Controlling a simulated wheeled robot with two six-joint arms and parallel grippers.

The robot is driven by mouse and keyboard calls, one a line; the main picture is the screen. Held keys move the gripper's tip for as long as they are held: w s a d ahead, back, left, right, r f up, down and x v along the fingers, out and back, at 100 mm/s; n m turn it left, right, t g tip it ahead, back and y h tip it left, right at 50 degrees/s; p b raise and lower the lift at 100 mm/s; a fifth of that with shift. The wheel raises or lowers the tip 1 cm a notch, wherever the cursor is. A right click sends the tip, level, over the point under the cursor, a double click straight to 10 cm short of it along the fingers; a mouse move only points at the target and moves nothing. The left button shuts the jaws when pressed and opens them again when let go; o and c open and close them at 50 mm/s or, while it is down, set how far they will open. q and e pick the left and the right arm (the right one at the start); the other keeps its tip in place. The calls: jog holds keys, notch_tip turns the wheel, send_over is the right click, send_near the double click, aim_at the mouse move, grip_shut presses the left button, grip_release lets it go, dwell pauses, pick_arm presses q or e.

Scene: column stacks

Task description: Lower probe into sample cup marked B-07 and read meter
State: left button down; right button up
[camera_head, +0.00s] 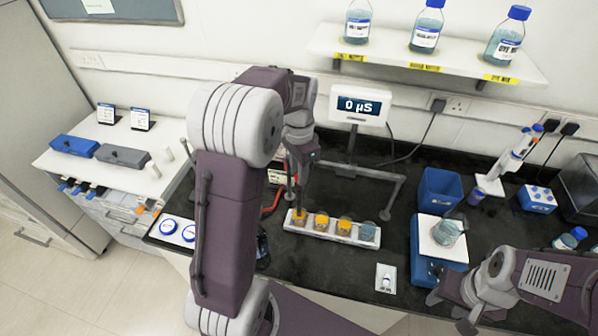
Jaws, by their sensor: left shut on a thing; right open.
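The meter (360,104) stands on a post at the back of the bench and its display reads "0 µS". A white rack (332,236) holds a row of small cups: three with orange contents and one with blue at the right end (367,230). The cup markings are too small to read. My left gripper (297,202) points down just above the leftmost cup (299,217). It is shut on a thin thing, likely the probe, mostly hidden by the gripper. I cannot tell whether its tip is inside the cup. My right gripper (450,312) is open and empty at the bench front.
A blue scale with a white top (430,245) bearing a beaker (447,232) stands right of the rack. A blue bin (440,188) is behind it. A small white card (386,277) lies in front of the rack. Bottles stand on the wall shelf (400,55).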

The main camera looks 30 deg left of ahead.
pick_arm(q)
notch_tip(320, 180, up, 4)
jog(key=shift+r+p, duration=0.15)
jog(key=shift+p, duration=1.1)
jog(key=shift+w+a+f, duration=0.1)
jog(key=shift+w+f, duration=0.05)
jog(key=shift+f, duration=0.05)
jog(key=c, duration=1.2)
grip_release()
pick_arm(e)
notch_tip(320, 180, up, 4)
jog(key=shift+f, duration=0.2)
pick_arm(q)
jog(key=shift+o, duration=0.2)
jog(key=shift+r, duration=0.25)
notch_tip(320, 180, up, 9)
jog(key=b, duration=0.1)
jog(key=shift+f, duration=0.15)
pick_arm(e)
jog(key=shift+f, duration=0.3)
